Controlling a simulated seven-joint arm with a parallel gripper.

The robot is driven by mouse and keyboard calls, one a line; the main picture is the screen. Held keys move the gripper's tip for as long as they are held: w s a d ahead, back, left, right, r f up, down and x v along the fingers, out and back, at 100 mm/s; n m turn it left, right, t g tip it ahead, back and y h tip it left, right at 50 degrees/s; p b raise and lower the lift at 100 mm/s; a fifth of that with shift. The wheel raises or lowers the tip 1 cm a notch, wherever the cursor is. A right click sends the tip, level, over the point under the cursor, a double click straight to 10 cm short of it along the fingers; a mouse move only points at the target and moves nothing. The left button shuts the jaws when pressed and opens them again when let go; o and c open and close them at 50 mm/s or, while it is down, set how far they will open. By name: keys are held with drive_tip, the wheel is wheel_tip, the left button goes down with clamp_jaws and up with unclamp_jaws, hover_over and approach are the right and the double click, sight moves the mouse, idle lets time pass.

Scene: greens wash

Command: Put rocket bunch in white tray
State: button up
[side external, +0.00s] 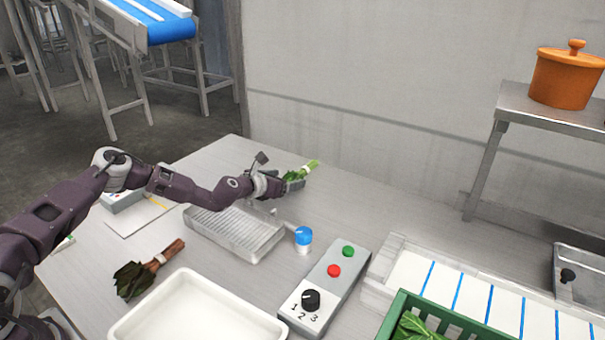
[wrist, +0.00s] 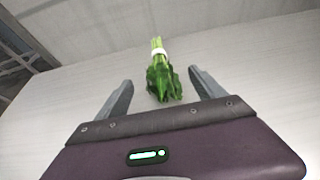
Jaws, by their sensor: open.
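A green leafy bunch with pale green stems and a white band, which looks like the rocket bunch (side external: 311,167), lies at the table's far side. It also shows in the wrist view (wrist: 160,72), leaves toward me, stems pointing away. My gripper (side external: 291,184) is open at the bunch's leafy end. In the wrist view its fingers (wrist: 161,76) stand apart on either side of the leaves, with a gap on each side. The white tray (side external: 195,315) is at the front of the table, empty where visible; its near edge is cut off.
A dark leafy bunch with reddish stems (side external: 148,268) lies left of the tray. A ribbed metal drainer (side external: 236,236), a blue-capped jar (side external: 303,238) and a button box (side external: 325,290) stand mid-table. A green crate (side external: 450,328) holds greens at front right.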

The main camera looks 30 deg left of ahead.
sight(293, 177)
drive_tip(key=x, duration=0.4)
drive_tip(key=shift+w, duration=0.15)
drive_tip(key=c, duration=1.6)
wheel_tip(293, 177, up, 9)
drive_tip(key=shift+d+r, duration=0.1)
drive_tip(key=s+d+r, duration=0.3)
drive_tip(key=s+r, duration=0.9)
drive_tip(key=s, duration=0.4)
drive_tip(key=s+d+r, duration=0.1)
drive_tip(key=s, duration=0.3)
drive_tip(key=s+d, duration=0.1)
drive_tip(key=s, duration=0.3)
drive_tip(key=shift+s+r, duration=0.35)
drive_tip(key=shift+r, duration=0.05)
